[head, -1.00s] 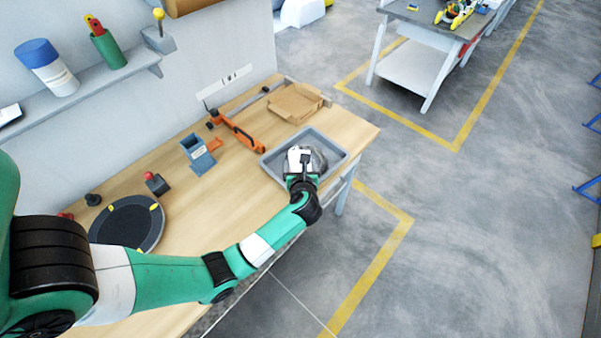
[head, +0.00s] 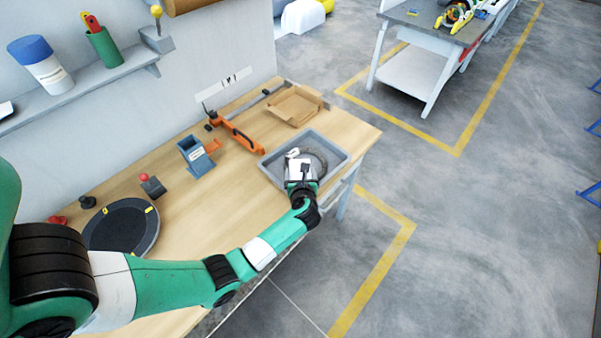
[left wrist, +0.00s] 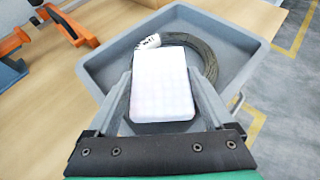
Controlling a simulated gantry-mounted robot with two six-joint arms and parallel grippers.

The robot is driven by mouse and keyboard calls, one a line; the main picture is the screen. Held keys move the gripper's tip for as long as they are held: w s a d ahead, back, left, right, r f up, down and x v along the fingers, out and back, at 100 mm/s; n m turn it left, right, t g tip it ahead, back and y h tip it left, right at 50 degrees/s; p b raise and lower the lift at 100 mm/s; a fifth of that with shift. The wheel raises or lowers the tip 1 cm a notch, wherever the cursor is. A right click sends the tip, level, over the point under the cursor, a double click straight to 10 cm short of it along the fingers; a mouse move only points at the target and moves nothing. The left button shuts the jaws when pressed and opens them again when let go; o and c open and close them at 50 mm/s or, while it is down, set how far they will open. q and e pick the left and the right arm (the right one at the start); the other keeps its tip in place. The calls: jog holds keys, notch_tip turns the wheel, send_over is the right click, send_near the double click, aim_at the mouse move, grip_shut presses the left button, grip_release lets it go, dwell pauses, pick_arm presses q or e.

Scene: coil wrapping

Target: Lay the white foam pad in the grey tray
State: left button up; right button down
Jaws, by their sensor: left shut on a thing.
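My left gripper (head: 300,172) is shut on the white foam pad (left wrist: 160,85), which sits between its two grey fingers in the left wrist view. The pad is a pale rectangular block. The gripper holds it over the near part of the grey tray (left wrist: 98,68). The tray (head: 266,172) stands at the table's right end. A dark coil (left wrist: 206,58) with a white label lies in the tray, partly hidden behind the pad. I cannot tell whether the pad touches the coil or the tray floor. My right gripper is not in view.
A cardboard box (head: 295,106) and an orange-handled tool (head: 236,134) lie beyond the tray. A blue-grey holder (head: 196,156), a red-topped item (head: 152,186) and a round dark turntable (head: 122,228) stand to the left. Bare wood lies between turntable and tray.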

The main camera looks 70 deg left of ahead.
pick_arm(q)
jog(key=shift+f, duration=0.3)
jog(key=o, duration=1)
jog(key=shift+o, duration=0.2)
jog(key=shift+r, duration=0.3)
jog(key=shift+r+p, duration=0.5)
jog(key=shift+r, duration=0.15)
jog(key=p+v, duration=0.2)
jog(key=v, duration=0.9)
jog(key=shift+d+p, duration=0.35)
jog(key=shift+d, duration=0.1)
